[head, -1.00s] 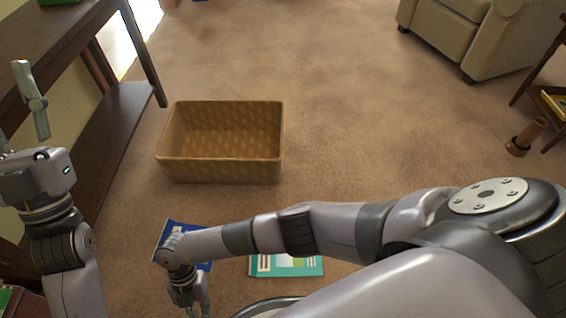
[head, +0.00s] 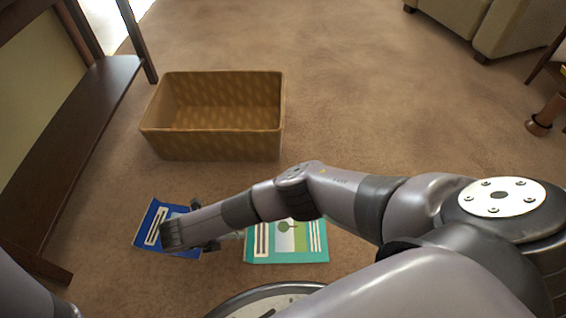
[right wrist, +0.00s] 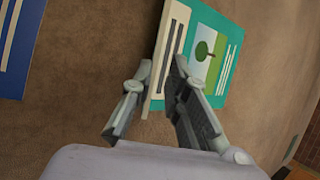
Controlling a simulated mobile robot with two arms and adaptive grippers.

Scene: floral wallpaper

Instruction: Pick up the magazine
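A teal magazine (head: 318,250) with a tree picture lies on the carpet, partly behind my right arm in the head view. It also shows in the right wrist view (right wrist: 228,38). A blue magazine (head: 150,222) lies to its left, partly covered by my right forearm; its edge shows in the right wrist view (right wrist: 14,60). My right gripper (head: 232,237) is at the teal magazine's left edge. In the right wrist view its fingers (right wrist: 162,68) are apart, with that edge showing between them. Whether they touch it is unclear. My left gripper is out of view.
A woven tan basket (head: 212,145) stands on the carpet beyond the magazines. A dark wooden table (head: 70,150) with a low shelf stands at the left. An armchair (head: 515,30) is at the far right, with a brown object (head: 545,115) nearby. Open carpet lies between.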

